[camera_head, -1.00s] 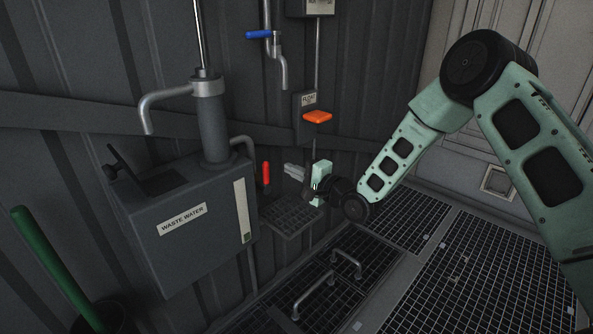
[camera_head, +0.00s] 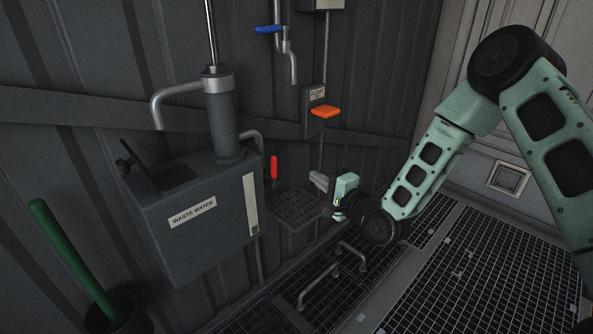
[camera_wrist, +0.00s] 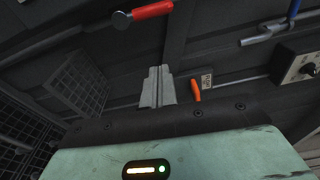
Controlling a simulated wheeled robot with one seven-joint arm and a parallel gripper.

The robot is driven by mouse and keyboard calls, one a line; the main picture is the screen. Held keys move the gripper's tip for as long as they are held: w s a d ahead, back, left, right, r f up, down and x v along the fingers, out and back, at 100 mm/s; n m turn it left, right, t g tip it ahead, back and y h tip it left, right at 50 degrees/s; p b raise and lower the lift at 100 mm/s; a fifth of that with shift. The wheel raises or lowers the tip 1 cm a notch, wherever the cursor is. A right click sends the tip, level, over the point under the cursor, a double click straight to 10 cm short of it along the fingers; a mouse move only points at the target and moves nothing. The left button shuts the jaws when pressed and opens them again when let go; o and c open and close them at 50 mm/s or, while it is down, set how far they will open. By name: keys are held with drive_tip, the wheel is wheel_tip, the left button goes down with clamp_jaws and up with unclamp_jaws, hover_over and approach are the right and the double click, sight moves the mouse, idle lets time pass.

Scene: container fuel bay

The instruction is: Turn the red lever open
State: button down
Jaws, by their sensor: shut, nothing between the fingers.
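The red lever (camera_head: 274,167) stands upright near the wall, just right of the waste water tank. In the wrist view the red lever (camera_wrist: 152,10) lies across the top, with a round grey pivot end at its left. My gripper (camera_head: 316,180) is to the right of the lever, apart from it, with its fingers pointing left toward the wall. In the wrist view my gripper's fingers (camera_wrist: 157,70) are together with nothing between them. The lever's mount is partly hidden behind the tank in the head view.
The waste water tank (camera_head: 200,220) with its pump stands left. An orange float lever (camera_head: 325,111) and a blue-handled tap (camera_head: 269,30) are on the wall above. A small grate (camera_head: 298,208) lies below the red lever. Metal handles (camera_head: 318,285) rise from the floor grating.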

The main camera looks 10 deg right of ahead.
drive_tip(key=w+a+b, duration=0.2)
drive_tip(key=w+a, duration=0.4)
drive_tip(key=a, duration=0.1)
drive_tip(key=shift+a+b, duration=0.3)
drive_tip(key=shift+b, duration=0.05)
idle(0.4)
drive_tip(key=shift+s+a+r, duration=0.1)
drive_tip(key=shift+s+a, duration=0.25)
drive_tip(key=shift+a, duration=0.15)
